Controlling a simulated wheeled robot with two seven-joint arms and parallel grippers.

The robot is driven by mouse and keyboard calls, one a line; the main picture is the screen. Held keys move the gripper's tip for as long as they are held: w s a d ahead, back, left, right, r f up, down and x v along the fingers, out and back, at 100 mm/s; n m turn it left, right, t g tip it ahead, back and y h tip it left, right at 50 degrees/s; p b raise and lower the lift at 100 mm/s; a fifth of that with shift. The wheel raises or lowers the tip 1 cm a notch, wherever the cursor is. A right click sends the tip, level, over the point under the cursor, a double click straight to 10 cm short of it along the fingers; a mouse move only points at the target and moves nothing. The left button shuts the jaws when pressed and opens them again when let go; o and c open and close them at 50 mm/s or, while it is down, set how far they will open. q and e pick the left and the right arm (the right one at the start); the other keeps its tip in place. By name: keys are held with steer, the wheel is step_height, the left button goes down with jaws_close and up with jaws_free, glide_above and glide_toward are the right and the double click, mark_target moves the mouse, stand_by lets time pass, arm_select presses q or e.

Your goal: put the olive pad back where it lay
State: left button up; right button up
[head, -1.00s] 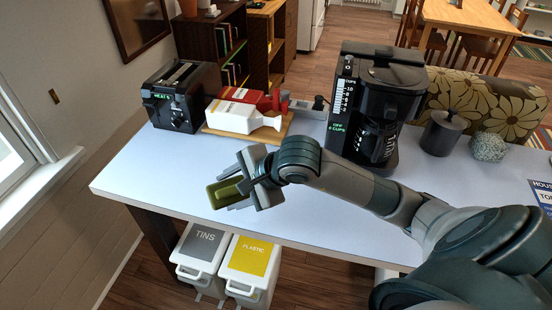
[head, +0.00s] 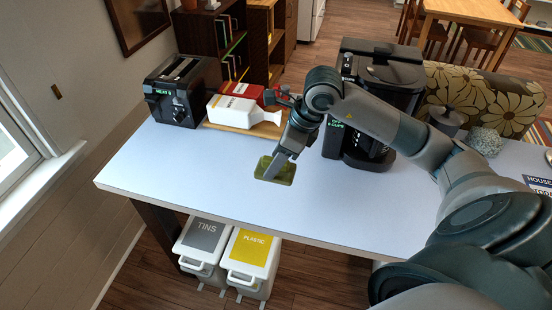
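The olive pad (head: 286,174) is a small green slab. It is level, at or just above the white tabletop, left of the coffee maker; I cannot tell whether it touches the table. My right gripper (head: 277,166) points down at it from above. Its grey finger crosses the middle of the pad and hides part of it, and the gripper appears shut on it. My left gripper is not in view.
The white table (head: 190,187) is clear left of and in front of the pad. Two bins (head: 250,262) stand below.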

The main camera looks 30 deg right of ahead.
steer(key=shift+f, duration=0.1)
steer(key=shift+f+b, duration=2.05)
steer(key=shift+f, duration=2.35)
steer(key=o, duration=1.7)
steer(key=shift+o, duration=0.2)
steer(key=shift+r+p, duration=2.05)
steer(key=shift+r, duration=2.45)
